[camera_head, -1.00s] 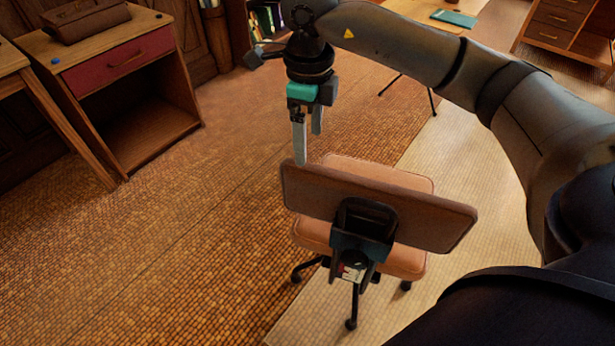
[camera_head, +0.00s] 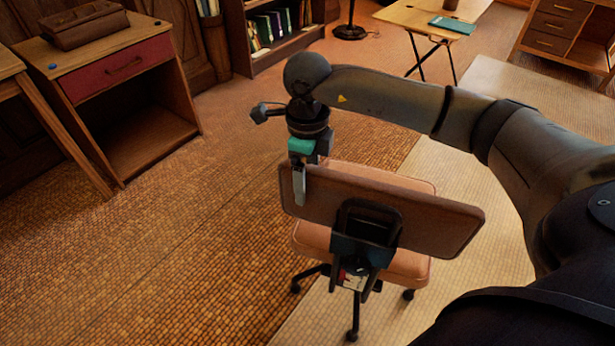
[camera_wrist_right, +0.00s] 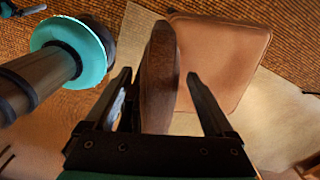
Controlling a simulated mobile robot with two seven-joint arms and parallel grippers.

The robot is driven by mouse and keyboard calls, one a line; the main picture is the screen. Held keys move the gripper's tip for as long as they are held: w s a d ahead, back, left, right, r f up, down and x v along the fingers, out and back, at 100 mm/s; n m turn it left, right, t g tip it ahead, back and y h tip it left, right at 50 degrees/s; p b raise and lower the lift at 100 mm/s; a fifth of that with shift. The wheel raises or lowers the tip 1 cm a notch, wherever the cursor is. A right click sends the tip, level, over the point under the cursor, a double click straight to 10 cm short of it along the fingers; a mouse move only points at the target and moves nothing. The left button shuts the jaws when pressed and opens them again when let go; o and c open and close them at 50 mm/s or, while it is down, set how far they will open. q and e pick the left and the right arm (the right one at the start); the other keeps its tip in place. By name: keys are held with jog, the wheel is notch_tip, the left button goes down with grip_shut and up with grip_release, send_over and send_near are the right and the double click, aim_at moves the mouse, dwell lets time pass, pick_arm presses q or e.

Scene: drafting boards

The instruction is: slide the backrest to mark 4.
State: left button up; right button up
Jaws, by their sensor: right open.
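The office chair has a brown backrest (camera_head: 430,219) seen from behind, mounted on a dark bracket (camera_head: 365,225) above a tan seat (camera_head: 408,268). A small pale and red label (camera_head: 352,279) shows low on the bracket; its marks are too small to read. My right gripper (camera_head: 299,186) is at the backrest's upper left end, one finger in front of it and the other hidden behind. In the right wrist view, the backrest (camera_wrist_right: 160,80) stands edge-on between the open fingers of my right gripper (camera_wrist_right: 163,95), with a clear gap on the right.
A desk with a red drawer (camera_head: 118,68) stands at the left. A bookshelf (camera_head: 285,50) and a small folding table (camera_head: 425,18) stand at the back. A drawer cabinet (camera_head: 550,30) is at the back right. The floor left of the chair is clear.

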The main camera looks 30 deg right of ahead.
grip_shut()
dwell(0.8)
